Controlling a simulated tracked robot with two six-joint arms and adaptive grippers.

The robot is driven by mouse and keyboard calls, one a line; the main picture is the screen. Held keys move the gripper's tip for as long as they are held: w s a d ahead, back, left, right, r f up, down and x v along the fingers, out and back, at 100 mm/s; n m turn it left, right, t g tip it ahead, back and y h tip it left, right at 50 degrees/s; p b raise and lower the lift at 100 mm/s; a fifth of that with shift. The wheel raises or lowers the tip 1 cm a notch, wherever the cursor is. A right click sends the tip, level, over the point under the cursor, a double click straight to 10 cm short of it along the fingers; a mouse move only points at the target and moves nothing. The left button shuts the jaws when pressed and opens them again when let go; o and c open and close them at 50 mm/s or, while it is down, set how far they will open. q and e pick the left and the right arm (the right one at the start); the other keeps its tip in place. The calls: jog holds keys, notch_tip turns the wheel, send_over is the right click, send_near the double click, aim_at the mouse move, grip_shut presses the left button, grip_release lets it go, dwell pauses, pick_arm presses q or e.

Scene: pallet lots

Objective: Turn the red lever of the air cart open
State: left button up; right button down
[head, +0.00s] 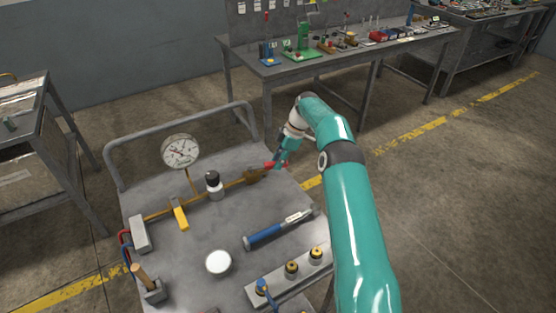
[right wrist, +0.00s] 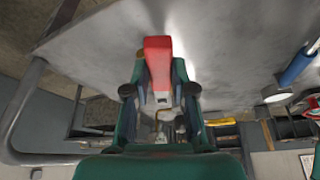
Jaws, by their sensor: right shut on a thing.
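The air cart (head: 190,240) is a grey metal cart in the lower left of the head view. A brass pipe along its far part ends at a brass valve (head: 253,177). The red lever (head: 270,166) shows just right of the valve, partly covered by my right gripper (head: 281,157). In the right wrist view the red lever (right wrist: 157,52) lies between the two fingers of my right gripper (right wrist: 158,85), which is shut on it. My left gripper is not in view.
A round gauge (head: 181,151), a black-topped fitting (head: 214,184) and a yellow-handled valve (head: 179,213) stand along the pipe. A blue tool (head: 265,236) and a white disc (head: 218,262) lie nearer. A workbench (head: 330,55) stands behind; the floor at right is clear.

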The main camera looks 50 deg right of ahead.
jog(key=c, duration=1)
grip_release()
jog(key=shift+o, duration=0.2)
jog(key=shift+v, duration=3.75)
jog(key=shift+c, duration=0.2)
